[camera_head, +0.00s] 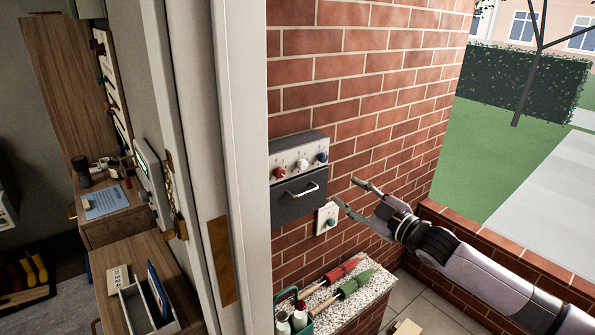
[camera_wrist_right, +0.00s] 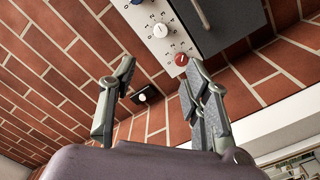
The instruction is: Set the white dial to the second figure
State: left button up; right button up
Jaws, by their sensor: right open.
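The white dial (camera_wrist_right: 160,31) shows in the right wrist view on a pale panel (camera_wrist_right: 150,14), with small figures printed around it. Its exact pointer setting is too small to read. A red dial (camera_wrist_right: 181,59) sits beside it at the panel's end. In the head view the panel (camera_head: 297,153) tops a dark grey box on the brick wall; its dials are small there. My right gripper (camera_head: 345,191) is open and empty, just right of the box. In the wrist view its fingers (camera_wrist_right: 158,72) point towards the panel, apart from the white dial. My left gripper is not in view.
A handled grey front (camera_head: 300,197) lies below the panel. A white door frame (camera_head: 240,130) stands left.

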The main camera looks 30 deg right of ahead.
aim_at(305, 164)
jog(key=w+p, duration=0.1)
jog(key=w, duration=0.4)
jog(key=w+p, duration=0.1)
jog(key=w, duration=0.4)
jog(key=w+a+p, duration=0.1)
jog(key=w, duration=0.4)
jog(key=shift+w+r+p, duration=0.15)
jog(key=shift+w+p, duration=0.2)
jog(key=shift+p, duration=0.05)
jog(key=shift+w, duration=0.65)
jog(key=shift+c, duration=0.5)
grip_shut()
